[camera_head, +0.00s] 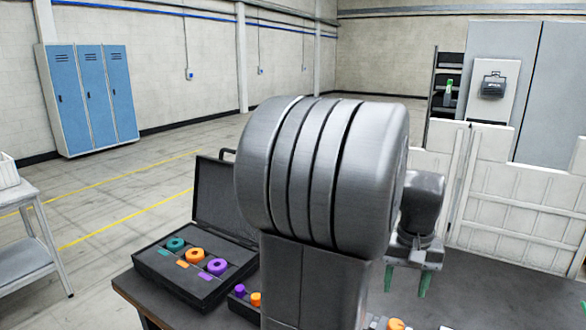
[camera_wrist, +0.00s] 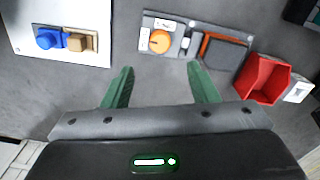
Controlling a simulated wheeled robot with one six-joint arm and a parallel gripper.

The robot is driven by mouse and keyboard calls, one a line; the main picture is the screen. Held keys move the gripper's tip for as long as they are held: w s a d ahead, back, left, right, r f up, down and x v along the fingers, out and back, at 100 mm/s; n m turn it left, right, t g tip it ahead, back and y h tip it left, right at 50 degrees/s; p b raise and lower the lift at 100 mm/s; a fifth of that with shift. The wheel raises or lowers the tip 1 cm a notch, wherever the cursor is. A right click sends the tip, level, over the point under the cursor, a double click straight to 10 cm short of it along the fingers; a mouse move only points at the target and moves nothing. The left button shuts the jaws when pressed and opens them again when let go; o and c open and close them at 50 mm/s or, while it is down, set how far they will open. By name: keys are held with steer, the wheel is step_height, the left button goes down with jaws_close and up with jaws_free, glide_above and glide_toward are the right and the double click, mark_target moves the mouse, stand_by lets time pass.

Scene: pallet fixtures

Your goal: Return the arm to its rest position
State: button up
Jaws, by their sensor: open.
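My gripper (camera_wrist: 160,88) shows in the wrist view with two green fingers spread wide apart and nothing between them. It also shows in the head view (camera_head: 406,280), hanging above the dark table (camera_head: 470,298) with its fingers pointing down. My grey arm fills the middle of the head view and hides much of the table.
A panel with an orange knob (camera_wrist: 160,41) lies beyond the fingers. A white plate with a blue part (camera_wrist: 48,38) is at left, a red bin (camera_wrist: 264,80) at right. In the head view, an open black case (camera_head: 196,291) holds colored rings; white panels (camera_head: 520,200) stand behind.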

mark_target(395, 323)
step_height(395, 323, down, 11)
steer(key=shift+r, duration=0.15)
steer(key=shift+f, duration=0.3)
steer(key=m, duration=0.5)
steer(key=m+b, duration=0.1)
steer(key=m, duration=0.3)
steer(key=shift+w, duration=0.1)
steer(key=m, duration=0.4)
steer(key=shift+m, duration=0.3)
steer(key=shift+r+m+b, duration=0.1)
steer(key=shift+m+b, duration=0.35)
steer(key=shift+m, duration=1.75)
